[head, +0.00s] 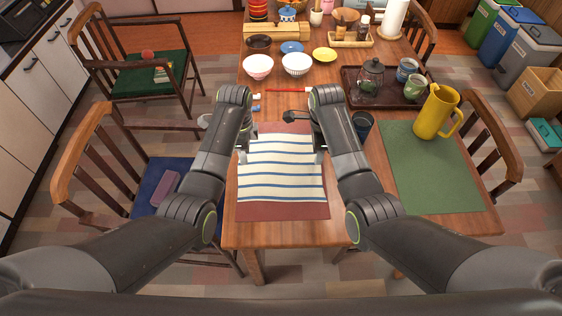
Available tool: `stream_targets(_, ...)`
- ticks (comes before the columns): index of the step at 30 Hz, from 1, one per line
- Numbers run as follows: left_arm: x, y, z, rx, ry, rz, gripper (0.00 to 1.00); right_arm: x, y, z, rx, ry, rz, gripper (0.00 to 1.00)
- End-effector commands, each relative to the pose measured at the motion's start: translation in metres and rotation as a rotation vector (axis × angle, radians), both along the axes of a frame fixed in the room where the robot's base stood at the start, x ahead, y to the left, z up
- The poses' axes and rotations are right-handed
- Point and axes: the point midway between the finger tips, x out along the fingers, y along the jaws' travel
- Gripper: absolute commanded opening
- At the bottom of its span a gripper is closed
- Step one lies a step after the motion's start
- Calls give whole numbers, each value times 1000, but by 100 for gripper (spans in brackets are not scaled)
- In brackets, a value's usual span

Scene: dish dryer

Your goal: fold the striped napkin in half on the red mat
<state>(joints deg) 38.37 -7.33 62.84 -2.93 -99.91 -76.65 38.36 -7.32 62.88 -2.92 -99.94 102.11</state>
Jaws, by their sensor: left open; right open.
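The striped napkin (281,170), cream with dark blue stripes, lies flat and spread out on the red mat (285,212). The mat shows as a strip along the near edge and behind the napkin's far edge. The forearms partly cover both grippers, and I cannot tell whether the fingers touch the cloth.
A green mat (430,178) with a yellow pitcher (436,112) lies to the right. A dark cup (362,124) stands beside my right arm. A tray (352,88) with a glass teapot (370,78), bowls (258,66) and a red stick-like item (288,90) are farther back.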

Motion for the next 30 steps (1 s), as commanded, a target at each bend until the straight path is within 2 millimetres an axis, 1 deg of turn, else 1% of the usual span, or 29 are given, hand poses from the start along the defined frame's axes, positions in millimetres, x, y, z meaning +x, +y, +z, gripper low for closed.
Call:
stream_targets(1,-1,0,-9,1,4,0,42,-1,0,-9,-1,4,0,42)
stream_targets(3,-1,0,-20,1,4,0,42,-1,0,-20,-1,3,0,42)
stream_targets(6,0,0,-32,1,1,0,42,0,0,-32,-1,2,0,42)
stream_targets(10,0,0,-42,0,1,1,42,0,0,-42,0,1,0,42)
stream_targets(13,0,0,-46,0,-1,1,42,0,0,-46,0,-1,0,42)
stream_targets(22,0,0,-47,0,-1,1,42,0,0,-47,0,-1,0,42)
stream_targets(26,0,0,-51,0,-1,1,42,0,0,-51,0,-1,0,42)
stream_targets(30,0,0,-49,0,-1,1,33,0,0,-49,0,-1,0,33)
